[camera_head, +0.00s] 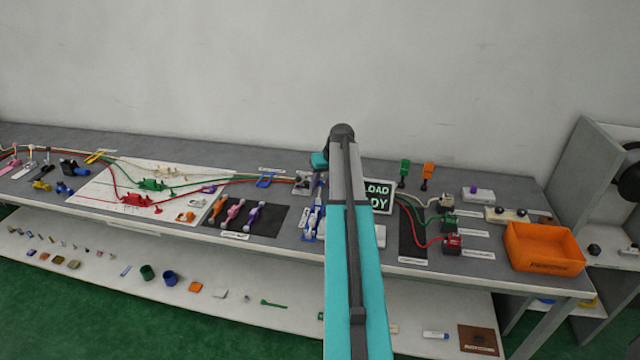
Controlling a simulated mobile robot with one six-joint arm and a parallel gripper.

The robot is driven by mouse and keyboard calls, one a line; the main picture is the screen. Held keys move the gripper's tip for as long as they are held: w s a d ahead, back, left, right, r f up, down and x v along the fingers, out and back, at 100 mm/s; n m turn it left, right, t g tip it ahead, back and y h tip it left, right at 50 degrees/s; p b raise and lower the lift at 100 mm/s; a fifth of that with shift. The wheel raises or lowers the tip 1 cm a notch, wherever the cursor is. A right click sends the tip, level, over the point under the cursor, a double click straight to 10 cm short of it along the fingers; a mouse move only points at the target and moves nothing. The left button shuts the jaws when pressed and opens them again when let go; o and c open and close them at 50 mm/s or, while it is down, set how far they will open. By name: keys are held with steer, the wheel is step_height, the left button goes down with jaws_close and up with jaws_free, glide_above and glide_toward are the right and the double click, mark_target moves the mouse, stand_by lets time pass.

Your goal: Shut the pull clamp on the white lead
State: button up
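A white lead (128,157) runs along the back of the bench from the left, beside a green and a red lead. A small cream clamp-like fixture (172,171) sits at the back of the white board (98,190), where the white lead passes. It is too small to tell whether its lever is open or shut. A green fixture (152,185) and a red fixture (136,200) stand in front of it. My arm rises from the bottom centre and bends at the top, right of the board. My gripper does not show; the arm hides what lies behind it.
Lever pieces lie on a dark mat (268,222) between the board and my arm. A display (378,196), coloured plugs and an orange bin (545,247) stand to the right. A lower shelf (225,306) holds small loose items. The wall behind is bare.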

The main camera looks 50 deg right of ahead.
steer(key=shift+w+f, duration=0.25)
steer(key=shift+f, duration=0.3)
jaws_close()
steer(key=shift+a, duration=0.45)
steer(key=shift+d, duration=0.3)
